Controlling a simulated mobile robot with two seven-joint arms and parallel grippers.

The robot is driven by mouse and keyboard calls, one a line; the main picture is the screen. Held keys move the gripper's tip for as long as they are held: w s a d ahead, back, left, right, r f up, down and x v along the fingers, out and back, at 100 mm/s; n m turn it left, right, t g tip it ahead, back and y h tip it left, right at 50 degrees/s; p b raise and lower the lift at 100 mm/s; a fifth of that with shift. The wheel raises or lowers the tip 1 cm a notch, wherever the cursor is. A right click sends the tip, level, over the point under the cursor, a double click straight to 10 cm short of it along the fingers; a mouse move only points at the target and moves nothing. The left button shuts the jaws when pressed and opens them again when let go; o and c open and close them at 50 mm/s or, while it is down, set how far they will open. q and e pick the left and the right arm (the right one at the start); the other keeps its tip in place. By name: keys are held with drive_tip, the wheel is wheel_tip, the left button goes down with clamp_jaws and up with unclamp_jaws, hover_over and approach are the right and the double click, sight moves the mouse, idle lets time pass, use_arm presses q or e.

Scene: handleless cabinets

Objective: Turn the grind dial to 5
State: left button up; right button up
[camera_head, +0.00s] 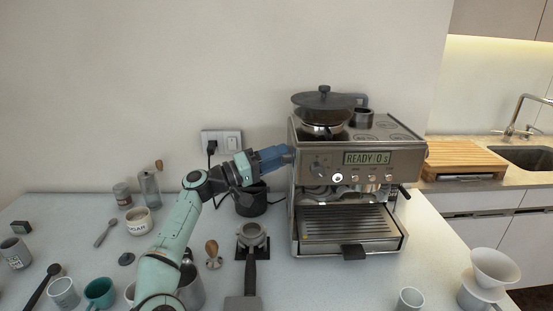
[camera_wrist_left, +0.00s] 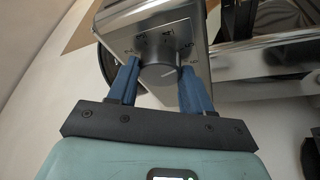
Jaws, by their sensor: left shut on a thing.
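The grind dial (camera_wrist_left: 158,76) is a grey round knob on a metal panel of the coffee machine, with small dark markings around it. In the head view the left gripper (camera_head: 288,154) reaches the left side of the coffee machine (camera_head: 350,135), and the dial there is hidden.
A portafilter (camera_head: 252,236), a tamper (camera_head: 212,252), a sugar bowl (camera_head: 139,221) and several cups stand around my left arm.

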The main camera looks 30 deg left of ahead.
use_arm(q)
drive_tip(key=o, duration=1)
drive_tip(key=shift+o, duration=0.2)
drive_tip(key=b+v, duration=0.7)
drive_tip(key=v, duration=0.6)
drive_tip(key=shift+s, duration=0.2)
use_arm(e)
drive_tip(key=w+d+f+t+h, duration=0.1)
drive_tip(key=w+d+f+t, duration=0.1)
drive_tip(key=w+f, duration=0.4)
drive_tip(key=shift+w+d+f, duration=0.25)
drive_tip(key=shift+w+f, duration=0.05)
drive_tip(key=shift+f, duration=0.35)
use_arm(q)
drive_tip(key=shift+a, duration=0.1)
